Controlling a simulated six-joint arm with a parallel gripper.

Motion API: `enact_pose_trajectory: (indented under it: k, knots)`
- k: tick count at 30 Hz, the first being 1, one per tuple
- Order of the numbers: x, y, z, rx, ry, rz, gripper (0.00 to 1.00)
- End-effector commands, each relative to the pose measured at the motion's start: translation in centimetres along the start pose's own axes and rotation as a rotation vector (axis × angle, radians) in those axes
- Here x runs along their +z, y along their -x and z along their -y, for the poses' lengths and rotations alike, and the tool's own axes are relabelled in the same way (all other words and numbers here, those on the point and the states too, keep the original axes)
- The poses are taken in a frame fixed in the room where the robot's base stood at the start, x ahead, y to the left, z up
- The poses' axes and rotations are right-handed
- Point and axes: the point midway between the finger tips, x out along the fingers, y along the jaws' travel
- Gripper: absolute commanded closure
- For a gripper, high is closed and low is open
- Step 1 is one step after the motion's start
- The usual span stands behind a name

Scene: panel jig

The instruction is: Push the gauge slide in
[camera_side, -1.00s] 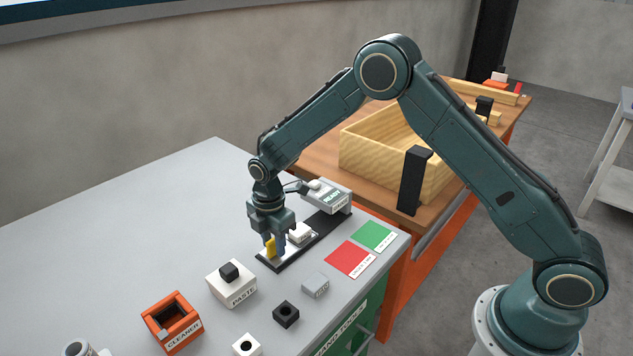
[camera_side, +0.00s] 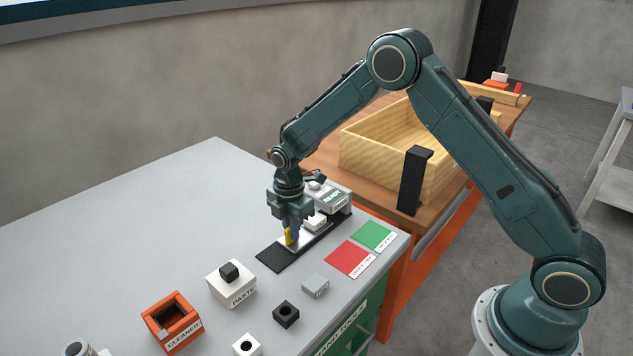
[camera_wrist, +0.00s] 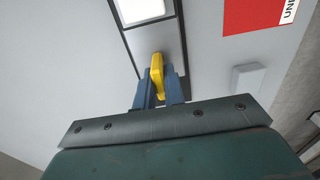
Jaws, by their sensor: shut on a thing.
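The gauge slide is a light plate with a white block (camera_side: 314,221) on it and a yellow handle (camera_side: 289,238) at its near end. It sits on a black track (camera_side: 272,259) on the grey bench. My gripper (camera_side: 291,241) is shut on the yellow handle. In the wrist view, the handle (camera_wrist: 157,76) stands between my blue fingers, with the white block (camera_wrist: 140,10) beyond it at the top edge. A grey gauge body (camera_side: 331,198) stands at the track's far end. The wrist partly hides it, and I cannot tell whether the slide touches it.
A red pad (camera_side: 349,259) and a green pad (camera_side: 373,236) lie right of the track. A grey block (camera_side: 315,286), a black block (camera_side: 286,314), a white paste box (camera_side: 231,284) and an orange cleaner box (camera_side: 172,322) stand nearer. The bench's left side is clear.

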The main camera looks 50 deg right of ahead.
Motion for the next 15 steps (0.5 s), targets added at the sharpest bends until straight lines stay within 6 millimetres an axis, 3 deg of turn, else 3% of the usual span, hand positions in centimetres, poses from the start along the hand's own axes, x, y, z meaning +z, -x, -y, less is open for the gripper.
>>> enact_pose_trajectory:
  k: [6, 15]
  knots:
    - [4.4, 0.1, -0.1, 0.003, -0.005, 0.001, 1.00]
    - [5.8, 0.2, -0.1, 0.003, -0.003, 0.003, 1.00]
